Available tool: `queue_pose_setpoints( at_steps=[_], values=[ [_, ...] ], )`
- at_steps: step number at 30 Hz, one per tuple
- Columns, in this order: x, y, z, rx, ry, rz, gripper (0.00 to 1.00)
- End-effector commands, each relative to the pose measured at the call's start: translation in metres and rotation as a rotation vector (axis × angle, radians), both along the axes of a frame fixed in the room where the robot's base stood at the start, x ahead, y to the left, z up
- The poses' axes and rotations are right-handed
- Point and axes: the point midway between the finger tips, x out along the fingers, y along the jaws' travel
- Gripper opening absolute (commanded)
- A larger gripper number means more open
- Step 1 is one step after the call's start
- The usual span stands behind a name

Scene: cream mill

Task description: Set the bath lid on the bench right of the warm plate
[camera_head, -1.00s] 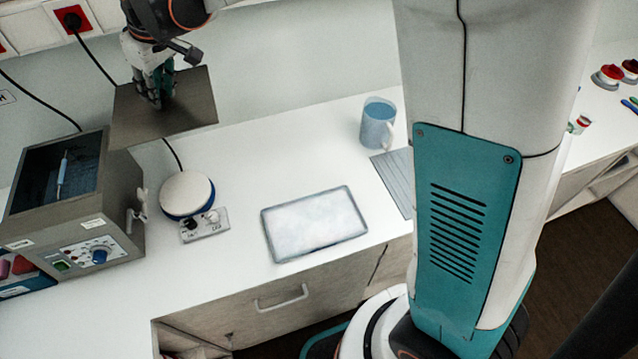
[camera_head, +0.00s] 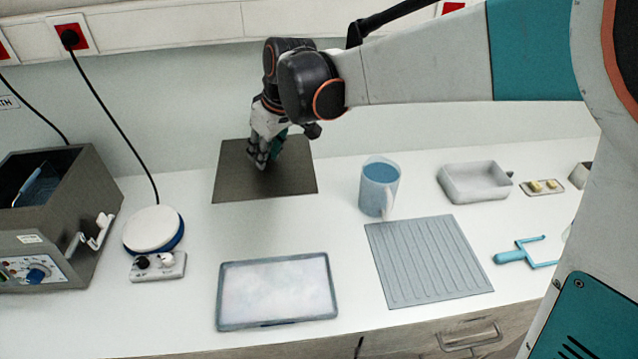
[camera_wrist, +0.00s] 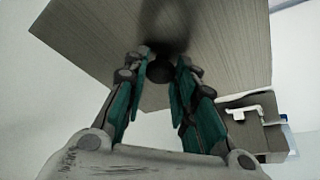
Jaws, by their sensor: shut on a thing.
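The bath lid (camera_head: 295,180) is a flat dark grey-brown plate with a dark knob (camera_wrist: 160,68) on it. My gripper (camera_head: 262,160) is shut on the knob; the wrist view shows both fingers around it. The lid looks level, near the back wall, right of the warm plate (camera_head: 153,228). I cannot tell whether the lid touches the bench (camera_head: 200,205) or hangs just above it. The warm plate is a round white disc with a blue rim and a small control box in front. The open bath (camera_head: 60,225) stands at the far left with a blue-handled tool inside.
A framed white tray (camera_head: 277,290) lies in front of the lid. A blue mug (camera_head: 379,187), a ribbed grey mat (camera_head: 428,260) and a shallow grey dish (camera_head: 475,182) stand to the right. A cable runs down the wall to the warm plate.

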Motion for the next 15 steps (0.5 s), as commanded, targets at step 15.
queue_pose_setpoints(
  at_steps=[15],
  values=[
    [0.000,0.000,-0.124,0.000,0.000,0.000,0.04]
  ],
)
